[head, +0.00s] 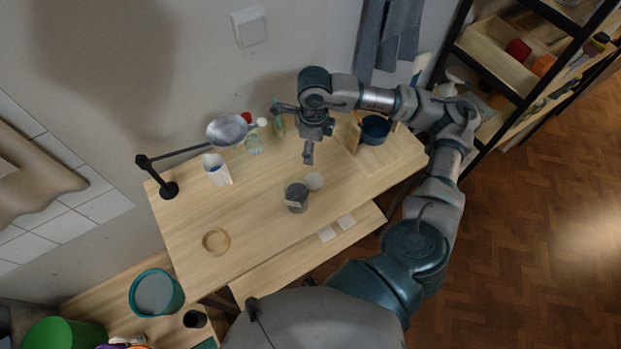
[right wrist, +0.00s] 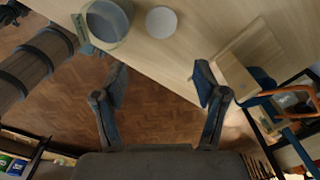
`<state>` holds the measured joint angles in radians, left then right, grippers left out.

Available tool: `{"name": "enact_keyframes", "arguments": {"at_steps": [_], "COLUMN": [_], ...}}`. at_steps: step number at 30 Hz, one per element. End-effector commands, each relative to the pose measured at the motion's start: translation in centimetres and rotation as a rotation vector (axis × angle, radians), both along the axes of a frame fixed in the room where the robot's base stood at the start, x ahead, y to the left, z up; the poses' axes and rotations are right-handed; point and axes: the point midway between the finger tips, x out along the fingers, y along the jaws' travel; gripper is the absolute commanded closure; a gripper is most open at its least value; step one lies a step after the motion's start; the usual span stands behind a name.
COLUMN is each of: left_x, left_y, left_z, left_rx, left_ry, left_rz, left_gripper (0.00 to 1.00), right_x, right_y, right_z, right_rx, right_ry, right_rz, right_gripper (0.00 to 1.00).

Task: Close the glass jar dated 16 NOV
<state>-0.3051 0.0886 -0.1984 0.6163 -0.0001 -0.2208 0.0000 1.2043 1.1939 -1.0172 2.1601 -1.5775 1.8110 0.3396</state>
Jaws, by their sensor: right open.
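A grey glass jar (head: 297,197) with a pale label stands on the wooden table; the label's writing is too small to read. It also shows at the top of the right wrist view (right wrist: 108,24), apparently uncovered. A pale round disc, looking like a lid (head: 314,181), lies flat on the table beside the jar, apart from it; it shows too in the right wrist view (right wrist: 161,22). My right gripper (head: 308,158) is above the table, behind the jar and disc in the head view. In the right wrist view its fingers (right wrist: 160,84) are spread and empty. My left gripper is out of view.
A lamp (head: 228,130), a white jug (head: 216,168) and small bottles line the table's back. A blue pot (head: 375,130) stands at the right. A wooden ring (head: 216,241) lies front left. The table's middle left is clear.

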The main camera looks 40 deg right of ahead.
Motion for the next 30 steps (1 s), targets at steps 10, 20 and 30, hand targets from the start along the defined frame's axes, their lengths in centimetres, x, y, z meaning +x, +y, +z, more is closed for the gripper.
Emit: {"name": "enact_keyframes", "arguments": {"at_steps": [10, 20, 30], "left_x": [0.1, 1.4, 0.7], "left_y": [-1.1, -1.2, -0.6], "left_z": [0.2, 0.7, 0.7], "left_rx": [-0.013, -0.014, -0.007], "left_ry": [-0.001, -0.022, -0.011], "left_rz": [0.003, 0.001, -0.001], "left_gripper": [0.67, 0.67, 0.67], "right_x": [0.1, 0.1, 0.1], "right_y": [0.2, 0.3, 0.0], "right_z": [-4.6, -10.9, -12.3], "right_rx": [-0.001, -0.002, 0.0], "right_ry": [0.007, 0.005, 0.001], "right_rz": [-0.001, -0.001, 0.0], "right_gripper": [0.28, 0.28, 0.28]}}
